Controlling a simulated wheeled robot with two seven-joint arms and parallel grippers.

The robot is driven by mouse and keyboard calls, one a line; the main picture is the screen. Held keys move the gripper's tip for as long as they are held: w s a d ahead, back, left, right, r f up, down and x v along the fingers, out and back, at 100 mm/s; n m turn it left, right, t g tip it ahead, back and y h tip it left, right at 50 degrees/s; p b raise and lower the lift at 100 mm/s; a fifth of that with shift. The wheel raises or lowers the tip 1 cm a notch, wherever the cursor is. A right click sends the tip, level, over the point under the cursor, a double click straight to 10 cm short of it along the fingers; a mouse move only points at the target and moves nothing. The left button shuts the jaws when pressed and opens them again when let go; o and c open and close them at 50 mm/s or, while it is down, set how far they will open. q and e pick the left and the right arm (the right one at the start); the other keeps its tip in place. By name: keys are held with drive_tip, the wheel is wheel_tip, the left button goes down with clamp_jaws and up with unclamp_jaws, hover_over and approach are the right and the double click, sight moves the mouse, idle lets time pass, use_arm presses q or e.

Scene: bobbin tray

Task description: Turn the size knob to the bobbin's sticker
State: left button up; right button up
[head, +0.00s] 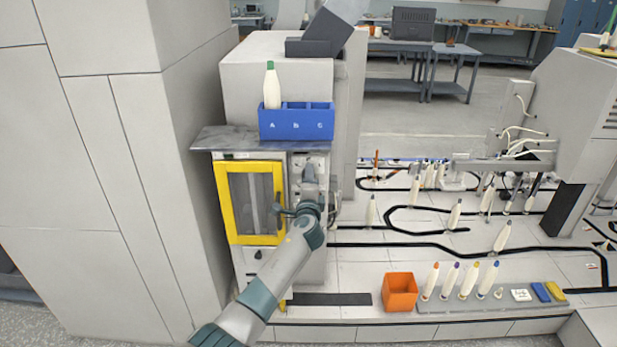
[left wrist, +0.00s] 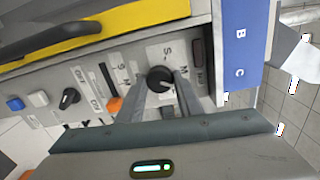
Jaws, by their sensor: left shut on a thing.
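The size knob (left wrist: 159,79) is black and round, on the machine's grey panel in the left wrist view. Letters S and M show beside it; which way its pointer faces I cannot tell. My left gripper (left wrist: 160,82) is shut on the knob, one finger on each side. In the head view my left gripper (head: 308,190) is at the panel right of the yellow-framed door and hides the knob. A white bobbin (head: 271,88) with a green tip stands upright in compartment A of the blue tray (head: 297,124). No sticker is readable on it.
The yellow-framed door (head: 250,203) is shut, left of my gripper. Other switches and a second black knob (left wrist: 69,98) lie along the panel. An orange bin (head: 399,292) and several bobbins on a grey rack (head: 435,305) stand at the lower right.

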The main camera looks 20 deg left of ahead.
use_arm(q)
drive_tip(key=m+p, duration=0.1)
drive_tip(key=m, duration=0.4)
drive_tip(key=shift+f+p, duration=0.15)
drive_tip(key=shift+p, duration=0.2)
drive_tip(key=shift+m, duration=0.3)
drive_tip(key=o, duration=1)
drive_tip(key=shift+o, duration=0.2)
drive_tip(key=shift+s, duration=0.1)
